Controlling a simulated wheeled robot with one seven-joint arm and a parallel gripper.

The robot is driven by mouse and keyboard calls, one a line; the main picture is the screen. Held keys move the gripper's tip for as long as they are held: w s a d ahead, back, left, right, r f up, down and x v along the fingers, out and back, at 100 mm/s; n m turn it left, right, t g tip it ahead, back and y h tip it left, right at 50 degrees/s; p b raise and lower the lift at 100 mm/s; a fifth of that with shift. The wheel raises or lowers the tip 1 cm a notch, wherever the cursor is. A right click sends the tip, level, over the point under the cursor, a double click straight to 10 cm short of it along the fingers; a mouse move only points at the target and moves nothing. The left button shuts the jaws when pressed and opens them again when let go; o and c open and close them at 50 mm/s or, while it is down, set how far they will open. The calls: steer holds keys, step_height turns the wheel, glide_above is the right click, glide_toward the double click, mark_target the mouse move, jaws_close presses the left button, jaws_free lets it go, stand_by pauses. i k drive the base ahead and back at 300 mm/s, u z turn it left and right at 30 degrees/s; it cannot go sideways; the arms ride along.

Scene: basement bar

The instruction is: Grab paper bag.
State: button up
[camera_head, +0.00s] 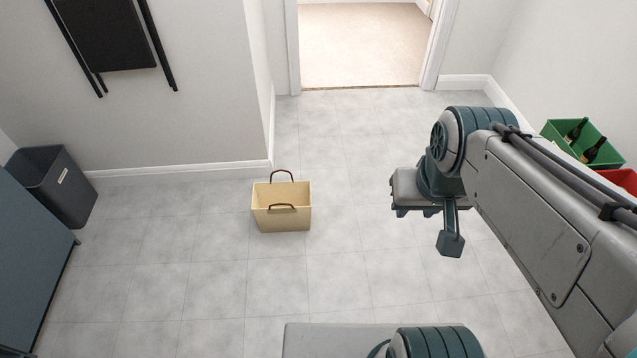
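The paper bag (282,211) is tan and stands upright on the tiled floor, left of the picture's middle. It is open at the top, with two dark reddish-brown looped handles (282,173). The far handle stands up and the near one rests against the front rim. My gripper (428,212) is at the end of my arm, right of the bag and apart from it. It is partly hidden by the wrist, and I cannot tell whether its fingers are open or shut. I see nothing held in it.
A dark bin (58,188) stands by the left wall beside a blue-grey panel (28,265). A green crate (578,150) with dark bottles and a red crate (622,180) are at the right. A doorway (362,45) opens at the back. The floor around the bag is clear.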

mark_target(280, 206)
steer(key=z, duration=0.3)
steer(key=i, duration=2.75)
steer(key=u, duration=2.9)
